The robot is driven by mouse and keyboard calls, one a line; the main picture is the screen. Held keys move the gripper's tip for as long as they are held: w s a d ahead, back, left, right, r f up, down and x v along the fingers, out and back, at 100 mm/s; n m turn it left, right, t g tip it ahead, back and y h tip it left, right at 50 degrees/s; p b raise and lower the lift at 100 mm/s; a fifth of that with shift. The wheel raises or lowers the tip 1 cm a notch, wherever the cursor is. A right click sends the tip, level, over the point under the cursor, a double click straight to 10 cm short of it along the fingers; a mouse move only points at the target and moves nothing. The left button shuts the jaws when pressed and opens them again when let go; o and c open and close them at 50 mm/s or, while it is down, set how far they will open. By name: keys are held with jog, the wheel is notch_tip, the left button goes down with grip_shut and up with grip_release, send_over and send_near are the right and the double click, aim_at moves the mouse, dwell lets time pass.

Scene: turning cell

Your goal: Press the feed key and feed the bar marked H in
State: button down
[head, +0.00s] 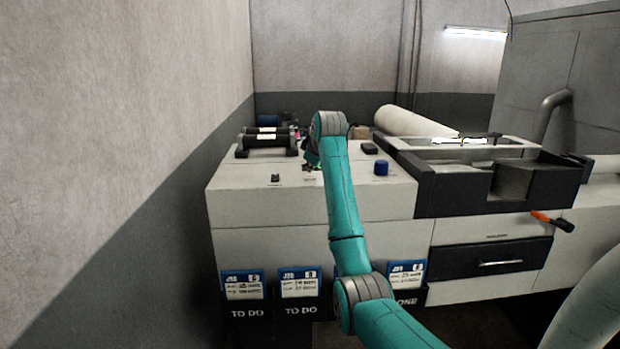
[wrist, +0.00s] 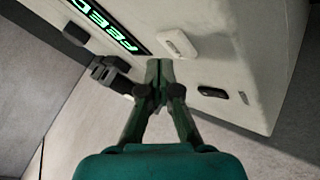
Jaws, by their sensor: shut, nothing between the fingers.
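My gripper (wrist: 158,68) is shut and empty in the wrist view, its fingertips in front of a pale panel. A green lit FEED sign (wrist: 108,30) is on that panel, up and left of the fingertips. A white raised key (wrist: 178,43) sits beside the sign, just above and right of the fingertips; I cannot tell whether they touch the panel. In the head view, dark bars with white labels (head: 266,137) lie on a rack at the back left of the cabinet top. Their letters are too small to read, so the bar marked H cannot be picked out.
A blue knob (head: 381,168) and a small black switch (head: 275,177) stand on the cabinet top (head: 240,185). A black-framed tray (head: 450,185) is to the right. Blue job cards (head: 243,284) hang on the front. A wall (head: 130,120) stands close on the left.

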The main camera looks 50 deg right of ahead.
aim_at(310, 177)
dwell(0.3)
jog(key=shift+r, duration=2.55)
